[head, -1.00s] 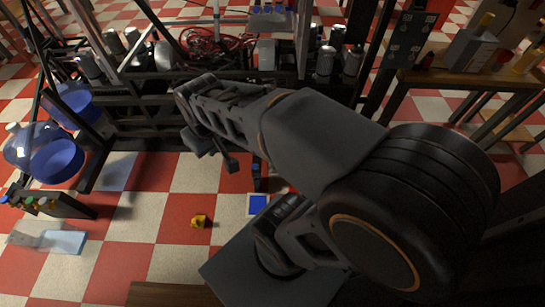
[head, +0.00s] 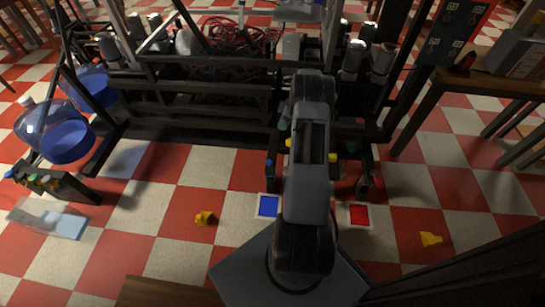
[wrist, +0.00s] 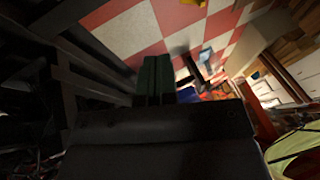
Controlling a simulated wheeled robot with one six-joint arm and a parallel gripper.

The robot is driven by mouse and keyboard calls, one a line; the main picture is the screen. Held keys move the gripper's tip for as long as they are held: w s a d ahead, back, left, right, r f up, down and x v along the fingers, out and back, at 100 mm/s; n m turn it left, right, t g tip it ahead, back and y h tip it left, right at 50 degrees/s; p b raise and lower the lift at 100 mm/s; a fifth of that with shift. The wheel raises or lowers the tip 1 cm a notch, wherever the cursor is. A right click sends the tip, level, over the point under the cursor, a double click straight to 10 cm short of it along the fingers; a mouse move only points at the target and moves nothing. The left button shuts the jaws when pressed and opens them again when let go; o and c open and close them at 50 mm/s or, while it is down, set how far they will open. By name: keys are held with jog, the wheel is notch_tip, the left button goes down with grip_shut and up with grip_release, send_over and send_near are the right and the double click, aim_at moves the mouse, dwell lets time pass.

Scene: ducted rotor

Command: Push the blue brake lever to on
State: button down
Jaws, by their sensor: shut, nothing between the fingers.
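I cannot single out the blue brake lever with certainty. A small blue-topped post (head: 270,162) stands just left of my arm in the head view, at the low dark frame, and may be it. Whether it is at on or off cannot be read. My arm covers the area to its right. In the wrist view my gripper (wrist: 156,72) shows as two dark fingers side by side, shut and empty. In the head view my arm hides the fingertips. No contact with a lever is visible.
A blue floor square (head: 268,206) and a red one (head: 359,215) lie either side of my arm. Yellow pieces lie on the floor at left (head: 205,218) and right (head: 431,239). A large dark rack (head: 190,105) stands behind; a wooden table (head: 470,85) is at right.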

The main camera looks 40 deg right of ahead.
aim_at(269, 163)
jog(key=s+b+x, duration=0.2)
jog(key=b+x, duration=0.2)
jog(key=x, duration=1)
jog(key=shift+s+f, duration=0.2)
jog(key=shift+s+a+f, duration=0.1)
jog(key=shift+s+a, duration=0.25)
jog(key=shift+a, duration=0.1)
jog(key=shift+s+a+f+b, duration=0.25)
jog(key=shift+s+a+b, duration=0.2)
jog(key=shift+b, duration=0.1)
jog(key=shift+s+a+f+b, duration=0.95)
jog(key=shift+s+a+b, duration=0.1)
jog(key=shift+s, duration=0.1)
